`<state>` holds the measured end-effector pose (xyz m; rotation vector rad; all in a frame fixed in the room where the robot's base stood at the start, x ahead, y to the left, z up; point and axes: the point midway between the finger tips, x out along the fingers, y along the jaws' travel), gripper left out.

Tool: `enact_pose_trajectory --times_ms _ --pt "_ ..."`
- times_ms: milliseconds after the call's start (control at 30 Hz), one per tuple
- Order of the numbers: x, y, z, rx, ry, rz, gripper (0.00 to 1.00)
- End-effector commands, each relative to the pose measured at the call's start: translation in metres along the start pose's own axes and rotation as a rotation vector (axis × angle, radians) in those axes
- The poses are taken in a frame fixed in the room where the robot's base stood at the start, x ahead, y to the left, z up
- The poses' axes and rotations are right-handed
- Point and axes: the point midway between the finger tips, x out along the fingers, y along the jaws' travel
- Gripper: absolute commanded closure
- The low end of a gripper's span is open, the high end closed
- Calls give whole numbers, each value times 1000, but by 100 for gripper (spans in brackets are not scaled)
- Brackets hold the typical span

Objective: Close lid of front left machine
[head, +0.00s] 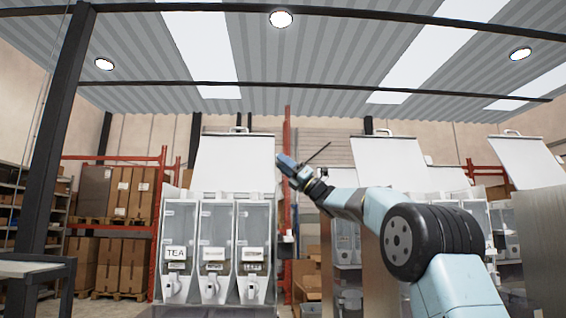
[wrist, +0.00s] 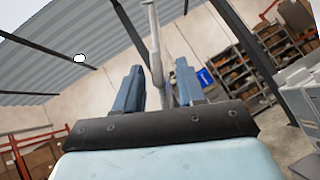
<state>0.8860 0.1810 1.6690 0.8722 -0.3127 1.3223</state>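The front left machine (head: 215,250) stands left of centre in the head view, with three clear-fronted compartments; one label reads TEA. Its white lid (head: 233,165) is raised, nearly upright, with a handle (head: 238,130) on its top edge. My gripper (head: 285,162) is beside the lid's right edge; whether it touches cannot be told. In the wrist view, my gripper (wrist: 159,68) has its two blue fingers apart. A narrow grey upright shape (wrist: 155,40) shows between and beyond them, perhaps the lid edge-on; no grip on it is visible.
Other machines with raised white lids (head: 383,163) stand to the right, partly behind my arm. An orange rack with boxes (head: 125,190) is behind at left. A dark post (head: 60,130) and a bench (head: 30,268) are at far left.

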Motion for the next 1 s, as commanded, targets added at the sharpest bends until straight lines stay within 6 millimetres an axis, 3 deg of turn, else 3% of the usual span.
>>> enact_pose_trajectory --times_ms 200,533,933,1000 --pt "17 0 0 1 0 0 61" --pt "20 0 1 0 -1 -2 61" --pt "19 -1 1 0 -1 -3 98" --pt "19 -1 1 0 -1 -3 100"
